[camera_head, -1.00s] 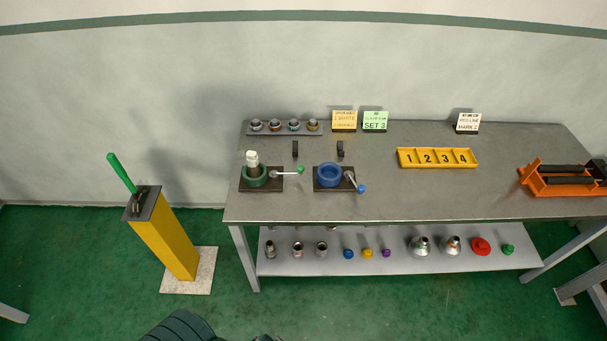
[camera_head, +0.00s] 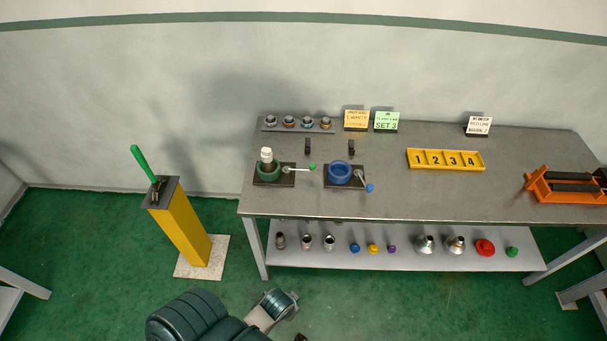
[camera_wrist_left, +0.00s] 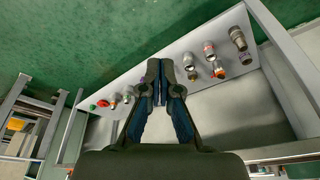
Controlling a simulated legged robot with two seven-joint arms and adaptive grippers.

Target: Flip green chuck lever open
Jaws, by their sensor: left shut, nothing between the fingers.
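The green chuck (camera_head: 268,172) sits on a dark base plate at the left end of the bench, with a pale-topped fitting (camera_head: 267,156) standing in it. Its lever (camera_head: 296,169) reaches out to the right and ends in a green knob (camera_head: 312,167). My left arm shows at the bottom of the head view, low in front of the bench and well away from the lever. In the left wrist view my left gripper (camera_wrist_left: 158,68) has its fingers together and empty, with the lower shelf beyond it. My right gripper is not in view.
The blue chuck (camera_head: 340,172) with its blue-knobbed lever stands right of the green one. Two black blocks (camera_head: 308,146) lie behind them. The lower shelf (camera_head: 400,262) holds several fittings and caps. A yellow pedestal (camera_head: 184,232) with a green-handled tool stands at left.

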